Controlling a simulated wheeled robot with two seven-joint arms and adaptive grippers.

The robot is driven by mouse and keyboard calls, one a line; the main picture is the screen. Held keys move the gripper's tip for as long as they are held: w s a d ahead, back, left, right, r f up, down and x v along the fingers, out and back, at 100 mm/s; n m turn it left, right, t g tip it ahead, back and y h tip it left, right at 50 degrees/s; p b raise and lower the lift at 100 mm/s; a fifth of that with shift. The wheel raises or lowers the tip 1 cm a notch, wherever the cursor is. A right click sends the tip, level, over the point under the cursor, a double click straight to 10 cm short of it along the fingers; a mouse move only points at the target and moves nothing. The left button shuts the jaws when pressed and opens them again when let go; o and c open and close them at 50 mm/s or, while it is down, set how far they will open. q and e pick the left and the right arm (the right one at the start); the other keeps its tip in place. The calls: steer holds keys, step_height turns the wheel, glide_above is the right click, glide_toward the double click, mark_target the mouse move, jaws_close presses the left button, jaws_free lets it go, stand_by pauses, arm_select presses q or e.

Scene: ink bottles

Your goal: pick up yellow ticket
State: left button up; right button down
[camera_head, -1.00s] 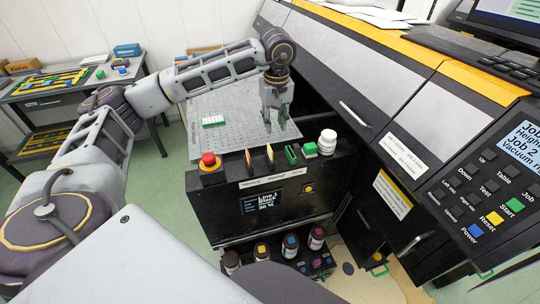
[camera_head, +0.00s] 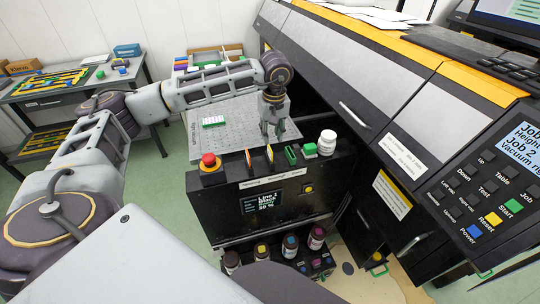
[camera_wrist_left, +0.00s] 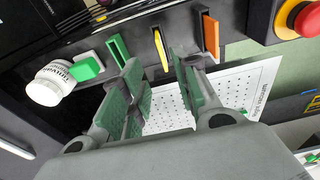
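The yellow ticket (camera_head: 270,154) stands upright in a slot on top of the black cabinet front, between an orange ticket (camera_head: 248,158) and a green holder (camera_head: 290,155). In the left wrist view the yellow ticket (camera_wrist_left: 160,49) shows beyond the gap between my fingers, with the orange ticket (camera_wrist_left: 211,36) to its right. My left gripper (camera_head: 272,130) is open and empty, above and behind the ticket row in the head view. Its green-padded fingers (camera_wrist_left: 160,82) are apart in the wrist view and do not hold the ticket. My right gripper is not in view.
A red stop button (camera_head: 209,160) stands left of the tickets. A white bottle (camera_head: 327,142) and a green-and-white block (camera_head: 310,150) stand to the right. A perforated grey plate (camera_head: 228,118) lies behind the row. The sloping printer cover (camera_head: 375,88) rises at the right.

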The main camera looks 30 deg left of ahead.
mark_target(270, 148)
arm_select(q)
step_height(270, 148, down, 3)
steer(key=shift+w+a+r, duration=0.1)
steer(key=shift+a, duration=0.05)
steer(key=shift+f, duration=0.2)
steer(key=shift+a+f+p, duration=0.1)
steer(key=shift+f+p, duration=0.2)
steer(key=shift+f, duration=0.35)
step_height(270, 148, down, 3)
steer(key=shift+a+r+p, duration=0.15)
steer(key=shift+p, duration=0.15)
steer(key=shift+f, duration=0.55)
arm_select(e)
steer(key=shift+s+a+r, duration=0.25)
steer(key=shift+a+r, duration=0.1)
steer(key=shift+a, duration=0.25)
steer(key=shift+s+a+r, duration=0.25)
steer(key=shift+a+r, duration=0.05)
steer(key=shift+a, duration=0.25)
arm_select(q)
steer(key=shift+c, duration=0.5)
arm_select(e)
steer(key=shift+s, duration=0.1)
